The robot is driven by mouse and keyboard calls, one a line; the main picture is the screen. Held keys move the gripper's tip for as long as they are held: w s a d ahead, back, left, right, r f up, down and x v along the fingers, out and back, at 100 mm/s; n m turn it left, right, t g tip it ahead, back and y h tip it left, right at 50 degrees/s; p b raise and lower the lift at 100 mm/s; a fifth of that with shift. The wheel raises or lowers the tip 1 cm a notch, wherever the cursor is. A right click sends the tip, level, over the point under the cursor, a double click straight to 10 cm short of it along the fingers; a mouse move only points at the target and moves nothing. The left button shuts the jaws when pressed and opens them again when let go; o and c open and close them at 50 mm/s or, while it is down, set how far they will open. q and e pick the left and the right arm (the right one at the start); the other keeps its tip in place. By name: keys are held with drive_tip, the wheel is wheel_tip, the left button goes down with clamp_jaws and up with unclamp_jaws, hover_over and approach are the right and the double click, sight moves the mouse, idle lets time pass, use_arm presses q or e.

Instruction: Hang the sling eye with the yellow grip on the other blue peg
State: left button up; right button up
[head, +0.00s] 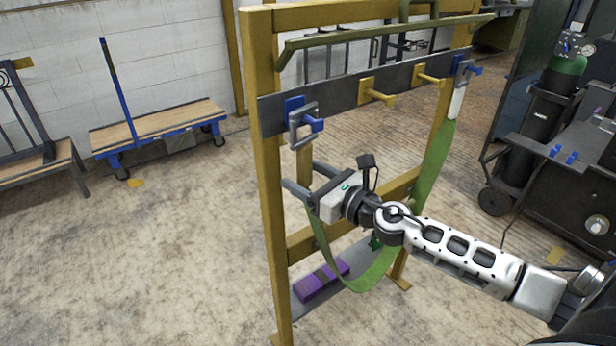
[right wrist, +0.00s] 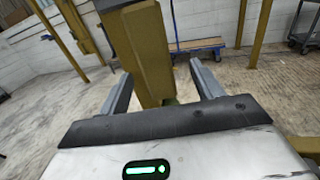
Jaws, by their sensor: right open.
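The yellow grip (head: 305,163) hangs upright below a grey square sling eye (head: 292,127). The eye appears to be around the left blue peg (head: 316,124), whose tip shows in front of it. My right gripper (head: 304,178) is open, with its fingers on either side of the yellow grip and apart from it; the right wrist view shows the grip (right wrist: 147,50) between the fingers. The green sling (head: 372,277) droops from there and rises to a white grip (head: 456,103) below the right blue peg (head: 474,70). My left gripper is out of view.
The yellow frame (head: 265,190) carries a dark board (head: 340,94) with two yellow pegs (head: 377,96) between the blue ones. Purple blocks (head: 320,282) lie on its low shelf. A gas-cylinder cart (head: 535,130) stands at right and a flat trolley (head: 160,124) at back left.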

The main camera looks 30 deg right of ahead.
wheel_tip(320, 180, down, 2)
drive_tip(key=shift+b, duration=0.75)
use_arm(q)
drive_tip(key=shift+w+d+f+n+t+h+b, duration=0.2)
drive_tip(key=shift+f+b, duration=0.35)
drive_tip(key=shift+b, duration=0.6)
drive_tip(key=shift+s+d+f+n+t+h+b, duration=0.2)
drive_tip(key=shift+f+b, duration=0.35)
drive_tip(key=shift+b, duration=0.6)
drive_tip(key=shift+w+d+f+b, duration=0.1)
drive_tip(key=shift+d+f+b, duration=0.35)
drive_tip(key=shift+b, duration=0.7)
use_arm(e)
wheel_tip(320, 180, down, 7)
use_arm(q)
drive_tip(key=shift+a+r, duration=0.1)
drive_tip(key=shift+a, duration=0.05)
use_arm(e)
drive_tip(key=shift+s+f, duration=0.1)
use_arm(q)
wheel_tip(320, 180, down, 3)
drive_tip(key=b, duration=0.3)
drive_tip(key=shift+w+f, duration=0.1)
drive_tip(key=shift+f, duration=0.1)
use_arm(e)
drive_tip(key=s, duration=1)
drive_tip(key=shift+s+d, duration=0.4)
drive_tip(key=shift+d, duration=0.05)
